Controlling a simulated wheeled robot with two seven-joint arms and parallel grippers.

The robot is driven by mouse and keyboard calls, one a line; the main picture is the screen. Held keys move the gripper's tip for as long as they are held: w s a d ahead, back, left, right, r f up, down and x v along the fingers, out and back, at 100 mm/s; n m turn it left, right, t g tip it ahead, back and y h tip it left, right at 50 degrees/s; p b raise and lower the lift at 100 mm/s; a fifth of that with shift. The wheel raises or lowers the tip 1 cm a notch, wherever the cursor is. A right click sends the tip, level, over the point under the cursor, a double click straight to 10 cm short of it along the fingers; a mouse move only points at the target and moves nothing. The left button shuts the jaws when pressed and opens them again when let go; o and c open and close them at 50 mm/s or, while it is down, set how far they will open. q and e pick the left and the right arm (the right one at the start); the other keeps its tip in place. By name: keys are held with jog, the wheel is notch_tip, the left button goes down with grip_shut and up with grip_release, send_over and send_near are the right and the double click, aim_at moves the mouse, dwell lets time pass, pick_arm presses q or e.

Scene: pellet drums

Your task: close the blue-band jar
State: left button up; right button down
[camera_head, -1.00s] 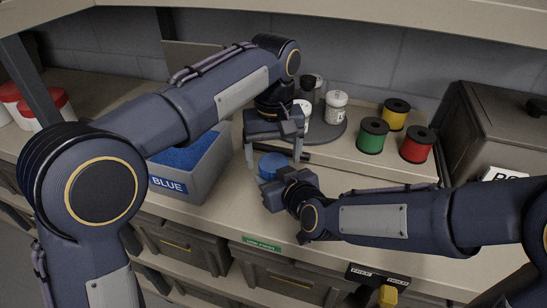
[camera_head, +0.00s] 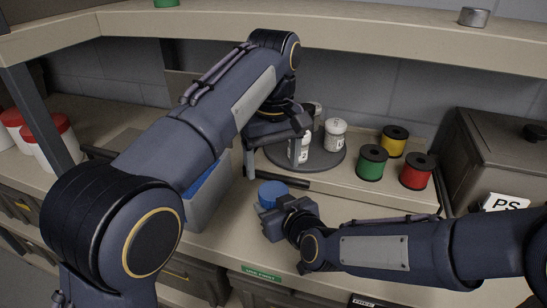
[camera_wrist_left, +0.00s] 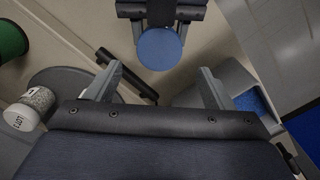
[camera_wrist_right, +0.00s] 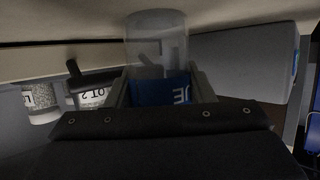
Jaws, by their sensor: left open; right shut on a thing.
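The blue-band jar (camera_head: 272,191) stands at the front of the counter, its round blue top facing up. I cannot tell whether that blue is a lid or contents. The right wrist view shows its clear wall and blue band with white letters (camera_wrist_right: 160,90). My right gripper (camera_head: 271,212) is shut on it from the side. My left gripper (camera_head: 275,157) points down, open and empty, above and behind the jar in the head view. In the left wrist view the blue top (camera_wrist_left: 160,48) lies beyond its fingertips, apart from them. No loose lid is plain to see.
A grey bin (camera_head: 207,205) stands left of the jar, partly behind my left arm. Behind are a dark turntable (camera_head: 330,158) with white-labelled jars, and green (camera_head: 372,162), yellow (camera_head: 395,141) and red (camera_head: 416,170) spools. A dark bar (camera_head: 285,180) lies close behind the jar.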

aim_at(273, 190)
pick_arm(q)
jog(key=shift+r+n, duration=0.3)
jog(key=shift+r, duration=0.15)
jog(key=shift+f, duration=0.1)
jog(key=shift+f, duration=3.95)
jog(key=shift+c, duration=0.2)
jog(key=c, duration=0.9)
jog(key=m, duration=0.3)
jog(key=shift+c, duration=0.2)
jog(key=o, duration=1.1)
